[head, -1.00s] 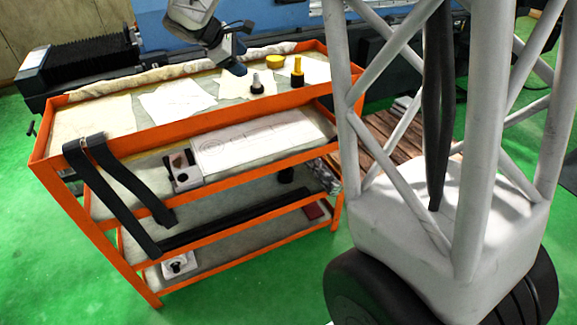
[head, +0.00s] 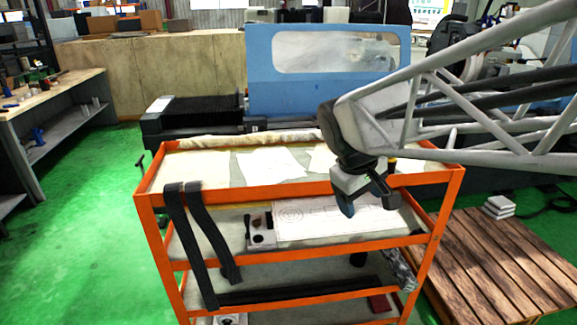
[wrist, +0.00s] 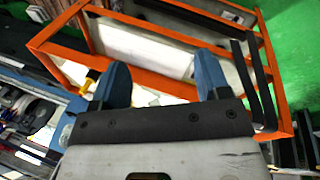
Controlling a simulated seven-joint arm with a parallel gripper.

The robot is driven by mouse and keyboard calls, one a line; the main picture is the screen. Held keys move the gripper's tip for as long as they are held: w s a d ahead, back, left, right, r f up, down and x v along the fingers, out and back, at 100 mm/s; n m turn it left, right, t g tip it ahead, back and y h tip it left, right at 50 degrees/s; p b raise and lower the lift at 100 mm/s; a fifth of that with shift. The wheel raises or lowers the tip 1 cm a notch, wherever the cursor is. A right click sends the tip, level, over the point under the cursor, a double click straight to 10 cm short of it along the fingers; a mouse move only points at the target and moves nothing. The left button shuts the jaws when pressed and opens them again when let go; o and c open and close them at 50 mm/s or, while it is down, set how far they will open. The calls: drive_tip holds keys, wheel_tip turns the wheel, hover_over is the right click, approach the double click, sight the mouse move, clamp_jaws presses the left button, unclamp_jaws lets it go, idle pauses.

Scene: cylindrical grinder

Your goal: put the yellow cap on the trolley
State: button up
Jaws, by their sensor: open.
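My gripper (head: 366,198) is open and empty in the head view, above the front right part of the orange trolley (head: 300,196). Its two blue fingers also show spread apart in the wrist view (wrist: 161,75), with trolley shelves beyond them. A small yellow piece (head: 391,164) shows just behind my gripper. A yellow part (wrist: 88,86) also shows beside the left finger in the wrist view. I cannot tell whether either is the yellow cap or the yellow-topped black piece. My arm and gripper hide much of the trolley top's right side.
White sheets (head: 270,166) lie on the trolley top. Black straps (head: 190,235) hang over its front left. A blue machine (head: 270,80) stands behind. A wooden pallet (head: 500,262) lies on the right. Green floor is clear on the left.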

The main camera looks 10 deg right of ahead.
drive_tip(key=s+a+f+m+y, duration=0.1)
drive_tip(key=s+f+m, duration=0.1)
drive_tip(key=s, duration=0.5)
drive_tip(key=s+a+f+m+y, duration=0.2)
drive_tip(key=s, duration=0.5)
drive_tip(key=shift+f+m+t, duration=0.2)
drive_tip(key=shift+m+t, duration=0.1)
drive_tip(key=shift+t, duration=0.1)
